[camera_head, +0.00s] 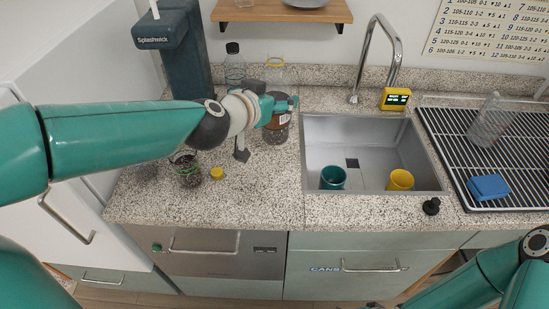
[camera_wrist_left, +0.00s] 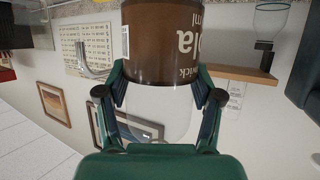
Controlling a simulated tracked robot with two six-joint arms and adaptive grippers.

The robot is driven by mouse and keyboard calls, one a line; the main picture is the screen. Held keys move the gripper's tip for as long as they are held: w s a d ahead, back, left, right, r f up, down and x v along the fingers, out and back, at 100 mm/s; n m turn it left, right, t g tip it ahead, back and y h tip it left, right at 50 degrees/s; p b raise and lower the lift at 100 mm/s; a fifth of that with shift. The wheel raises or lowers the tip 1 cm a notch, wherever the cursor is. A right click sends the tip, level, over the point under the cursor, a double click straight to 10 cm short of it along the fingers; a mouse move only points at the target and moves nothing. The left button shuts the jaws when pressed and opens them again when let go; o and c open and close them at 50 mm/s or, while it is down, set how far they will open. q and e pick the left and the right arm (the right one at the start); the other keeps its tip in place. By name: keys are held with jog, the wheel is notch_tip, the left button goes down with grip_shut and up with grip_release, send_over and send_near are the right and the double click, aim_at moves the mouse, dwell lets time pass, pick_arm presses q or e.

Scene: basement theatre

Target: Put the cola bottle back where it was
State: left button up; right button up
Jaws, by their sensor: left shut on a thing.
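The cola bottle (camera_head: 276,129) is clear with a brown label. It is upright at the back of the speckled counter, left of the sink. My left gripper (camera_head: 281,104) is shut around its upper part. In the left wrist view the picture is upside down, and the brown label of the bottle (camera_wrist_left: 162,45) shows between the two fingers of the left gripper (camera_wrist_left: 161,90). I cannot tell whether its base touches the counter. My right gripper is out of view; only part of my right arm shows at the lower right.
A black-capped clear bottle (camera_head: 234,68) stands behind my left wrist. A glass (camera_head: 187,169) and a yellow cap (camera_head: 217,173) are on the front left counter. The sink (camera_head: 330,133) holds a teal cup (camera_head: 333,178) and a yellow cup (camera_head: 400,180). The drying rack (camera_head: 452,135) is at right.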

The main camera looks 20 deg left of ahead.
aim_at(274, 133)
pick_arm(q)
notch_tip(274, 133, down, 10)
jog(key=b, duration=0.7)
jog(key=shift+f+b, duration=1.7)
jog(key=shift+f, duration=0.8)
jog(key=shift+f, duration=0.15)
jog(key=o, duration=1.6)
